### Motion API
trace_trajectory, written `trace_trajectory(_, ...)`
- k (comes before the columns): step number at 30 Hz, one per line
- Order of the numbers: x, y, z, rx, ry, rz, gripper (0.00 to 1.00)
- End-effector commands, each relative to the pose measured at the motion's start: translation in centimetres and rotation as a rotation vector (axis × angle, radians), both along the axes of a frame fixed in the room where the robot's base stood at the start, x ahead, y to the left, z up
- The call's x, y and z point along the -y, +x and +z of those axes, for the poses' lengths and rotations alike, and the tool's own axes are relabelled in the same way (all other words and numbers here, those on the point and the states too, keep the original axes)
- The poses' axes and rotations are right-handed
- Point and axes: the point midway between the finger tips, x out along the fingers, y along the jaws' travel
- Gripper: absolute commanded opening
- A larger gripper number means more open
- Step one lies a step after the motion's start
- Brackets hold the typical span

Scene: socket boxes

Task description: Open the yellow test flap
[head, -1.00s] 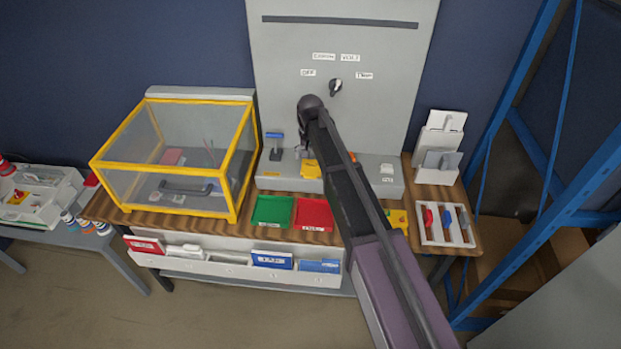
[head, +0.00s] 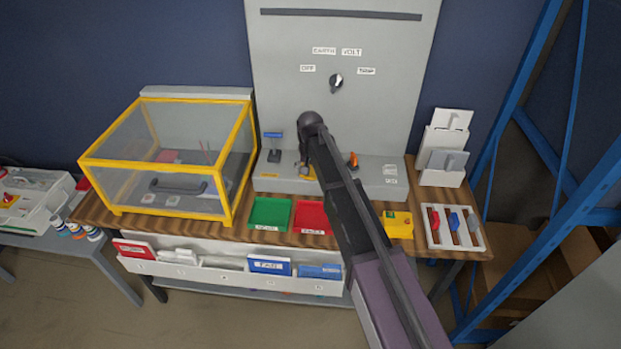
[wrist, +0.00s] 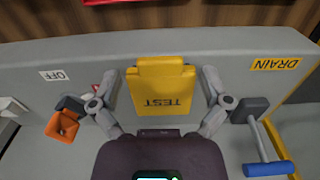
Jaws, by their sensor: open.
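The yellow test flap (wrist: 158,92), marked TEST, sits on the grey console ledge in the middle of the wrist view. It looks shut, lying flat against the console. My gripper (wrist: 160,75) is open, with one finger on each side of the flap and small gaps showing between the fingers and its edges. Nothing is held. In the head view my wrist and arm come down over the console, and the flap is mostly hidden behind them.
A blue-handled lever (wrist: 265,168) stands close to one finger by the DRAIN label (wrist: 276,64). An orange switch (wrist: 62,126) is near the other finger. Green (head: 270,212) and red (head: 311,216) trays and a yellow-framed clear box (head: 165,160) stand in front and left.

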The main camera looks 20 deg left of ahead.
Motion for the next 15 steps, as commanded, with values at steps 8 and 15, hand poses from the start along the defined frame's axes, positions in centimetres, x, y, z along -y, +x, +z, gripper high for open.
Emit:
trace_trajectory(8,0.00,-0.01,-0.51,0.000,0.000,0.000,0.97)
trace_trajectory(15,0.00,0.00,-0.48,0.000,0.000,0.000,0.91)
